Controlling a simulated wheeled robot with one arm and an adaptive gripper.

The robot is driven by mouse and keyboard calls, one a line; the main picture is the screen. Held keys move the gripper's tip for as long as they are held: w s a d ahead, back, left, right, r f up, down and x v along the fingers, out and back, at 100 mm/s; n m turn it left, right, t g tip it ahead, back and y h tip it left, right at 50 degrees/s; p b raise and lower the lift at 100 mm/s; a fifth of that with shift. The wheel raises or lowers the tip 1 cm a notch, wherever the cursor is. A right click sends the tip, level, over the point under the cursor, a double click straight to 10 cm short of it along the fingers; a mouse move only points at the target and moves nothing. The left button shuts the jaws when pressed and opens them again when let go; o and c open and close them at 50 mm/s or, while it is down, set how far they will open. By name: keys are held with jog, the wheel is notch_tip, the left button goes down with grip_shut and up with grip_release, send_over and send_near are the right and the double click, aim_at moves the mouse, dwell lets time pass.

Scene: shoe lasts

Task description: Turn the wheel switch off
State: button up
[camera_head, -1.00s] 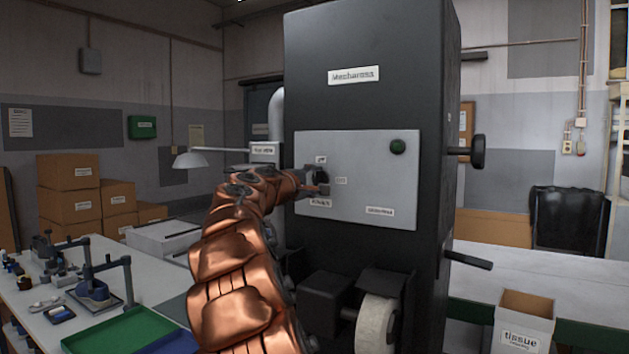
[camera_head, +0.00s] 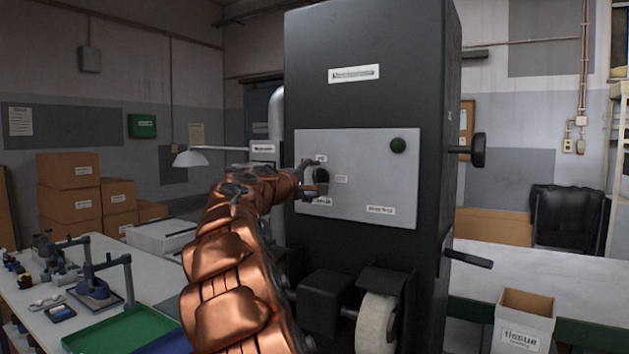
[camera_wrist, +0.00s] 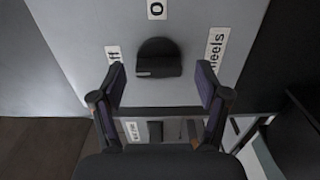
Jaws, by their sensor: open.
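The wheel switch (camera_wrist: 158,58) is a dark round knob on the light grey panel (camera_head: 365,205) of the tall black machine. In the wrist view it sits just beyond and between the two fingertips of my gripper (camera_wrist: 161,88), which are spread apart with nothing between them. Labels around the knob read "O", "ff" at its left and "heels" at its right, partly cut off or covered. In the head view the knob (camera_head: 321,180) shows at the panel's left side, next to my gripper (camera_head: 311,178). I cannot tell whether a finger touches it.
A dark green button (camera_head: 398,145) sits at the panel's upper right. A white wheel (camera_head: 376,322) and a dark block project below the panel. A bench with a green tray (camera_head: 122,330) stands at the left; a tissue box (camera_head: 524,320) stands at the right.

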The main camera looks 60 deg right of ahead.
jog(key=a, duration=1.1)
jog(key=shift+s, duration=0.3)
jog(key=s+a+f+m+y, duration=0.1)
jog(key=s+a+f+y, duration=0.3)
jog(key=a+f, duration=0.5)
jog(key=s+a+f+m+y, duration=0.1)
jog(key=s+a+f+y, duration=0.4)
jog(key=f, duration=0.5)
jog(key=s+a+f+m+y, duration=0.1)
jog(key=s+a+f+y, duration=0.1)
jog(key=a+f, duration=0.75)
jog(key=s+a+f+y, duration=0.2)
jog(key=s+a+f, duration=0.2)
jog(key=a, duration=0.3)
jog(key=s+a+f+n+g+y, duration=0.1)
jog(key=s+a+f+y, duration=0.1)
jog(key=s+a+f, duration=0.2)
jog(key=s+a+f+n+g+y, duration=0.1)
jog(key=s+a+f+y, duration=0.2)
jog(key=a, duration=0.7)
jog(key=s+f, duration=0.2)
jog(key=s, duration=0.1)
jog(key=shift+s+a, duration=0.3)
